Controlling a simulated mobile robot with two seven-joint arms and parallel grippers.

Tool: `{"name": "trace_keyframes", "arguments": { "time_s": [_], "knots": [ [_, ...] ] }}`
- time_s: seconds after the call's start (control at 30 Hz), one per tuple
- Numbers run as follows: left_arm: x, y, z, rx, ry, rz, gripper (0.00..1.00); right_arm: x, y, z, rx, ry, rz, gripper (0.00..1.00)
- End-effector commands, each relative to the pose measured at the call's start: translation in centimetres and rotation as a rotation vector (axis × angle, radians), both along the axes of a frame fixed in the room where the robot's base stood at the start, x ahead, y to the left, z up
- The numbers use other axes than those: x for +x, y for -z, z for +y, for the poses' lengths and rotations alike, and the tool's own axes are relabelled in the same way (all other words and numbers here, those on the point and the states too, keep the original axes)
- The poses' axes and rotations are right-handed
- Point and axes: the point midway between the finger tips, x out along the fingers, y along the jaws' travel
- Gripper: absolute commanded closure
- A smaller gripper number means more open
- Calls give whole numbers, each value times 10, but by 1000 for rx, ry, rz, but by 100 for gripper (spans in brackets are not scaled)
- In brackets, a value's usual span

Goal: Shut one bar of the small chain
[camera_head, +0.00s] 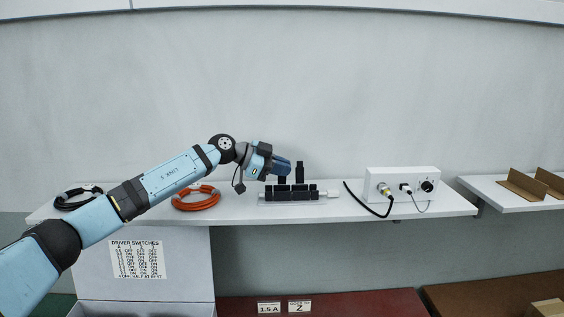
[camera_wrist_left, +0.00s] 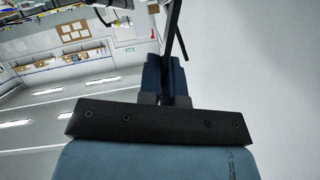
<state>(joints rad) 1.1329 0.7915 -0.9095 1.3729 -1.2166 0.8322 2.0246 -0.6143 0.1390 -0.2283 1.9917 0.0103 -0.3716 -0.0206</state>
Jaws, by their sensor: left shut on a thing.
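The small chain (camera_head: 292,193) is a short row of black links lying on a pale strip on the white shelf. A black piece (camera_head: 299,172) stands upright behind its middle, and a shorter one shows beside it under the gripper. My left gripper (camera_head: 284,167) is just above the chain, reaching in from the left. In the left wrist view its blue fingers (camera_wrist_left: 166,75) are shut on a thin black bar (camera_wrist_left: 172,35). Where that bar joins the chain is hidden. My right gripper is in neither view.
An orange cable coil (camera_head: 197,198) and a black coil (camera_head: 76,198) lie on the shelf (camera_head: 240,213) to the left. A white control box (camera_head: 402,184) with cables stands to the right. A brown folded piece (camera_head: 524,185) is on the far-right shelf.

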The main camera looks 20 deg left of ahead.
Motion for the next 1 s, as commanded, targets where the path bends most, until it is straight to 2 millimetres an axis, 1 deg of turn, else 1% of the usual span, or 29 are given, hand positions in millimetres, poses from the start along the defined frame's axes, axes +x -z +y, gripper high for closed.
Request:
{"name": "trace_keyframes", "arguments": {
  "time_s": [0.53,0.6,0.67,1.0],
  "knots": [
    [-1,0,-1,13,0,-29,100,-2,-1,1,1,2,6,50],
    [-1,0,-1,13,0,-29,81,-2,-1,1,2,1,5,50],
    [-1,0,-1,13,0,-29,69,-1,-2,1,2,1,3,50],
    [-3,0,2,13,-1,-28,69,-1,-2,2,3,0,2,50]
  ]
}}
